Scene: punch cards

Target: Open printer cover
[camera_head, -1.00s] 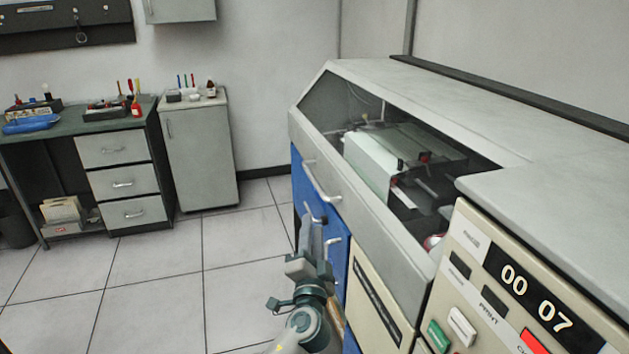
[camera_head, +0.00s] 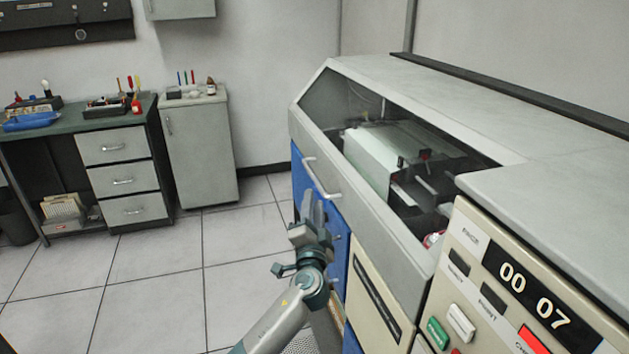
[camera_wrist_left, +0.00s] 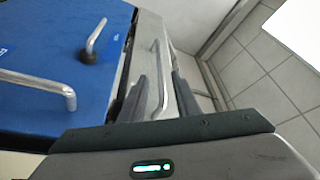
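The printer cover (camera_head: 350,195) is a pale grey sloped lid with a large clear window, and it is down over the mechanism. Its light bar handle (camera_head: 322,181) is on the front face, near the left end. My left gripper (camera_head: 313,203) is just below that handle in the head view, fingers pointing up toward it. In the left wrist view, the two dark fingers of the gripper (camera_wrist_left: 158,98) are apart, with the cover handle (camera_wrist_left: 160,62) showing between them. Contact with the handle cannot be made out. My right gripper is not in view.
Blue doors (camera_wrist_left: 40,45) with their own bar handles are below the cover. A beige control panel (camera_head: 480,285) with buttons and "00 07" digits stands at the right. A desk (camera_head: 75,130) and grey cabinet (camera_head: 200,150) are at the back left. The tiled floor (camera_head: 150,270) is clear.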

